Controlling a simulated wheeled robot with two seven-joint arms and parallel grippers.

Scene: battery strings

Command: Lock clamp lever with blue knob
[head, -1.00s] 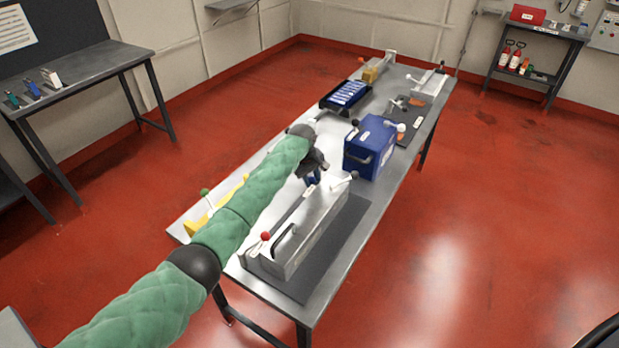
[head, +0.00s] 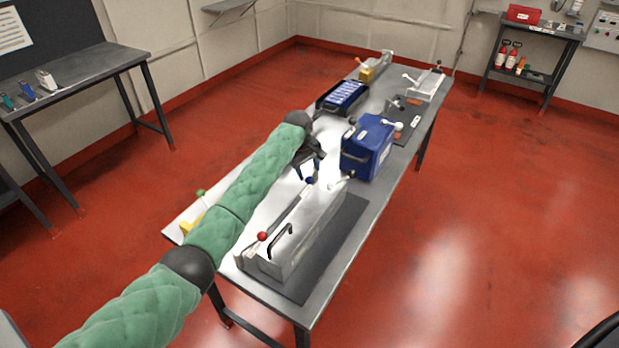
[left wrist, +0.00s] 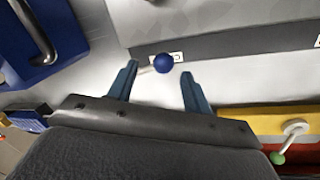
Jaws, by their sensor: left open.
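The blue knob (head: 309,181) sits at the far left end of the silver box-shaped module (head: 300,238), just below my left gripper (head: 308,170). In the left wrist view the blue knob (left wrist: 163,63) is on a short pale lever rod beside a white label. My left gripper (left wrist: 158,78) is open there, with its two blue fingers on either side of the knob's lever. The knob lies near the fingertips, and I see no finger closed on it. The clamp's base is partly hidden. My right gripper is not in view.
A red-knobbed lever (head: 262,237) stands at the module's near end, and a white-knobbed lever (head: 345,179) at its far end. A blue box (head: 368,150) stands close behind. A yellow part with a green knob (head: 201,193) lies left, partly behind my arm.

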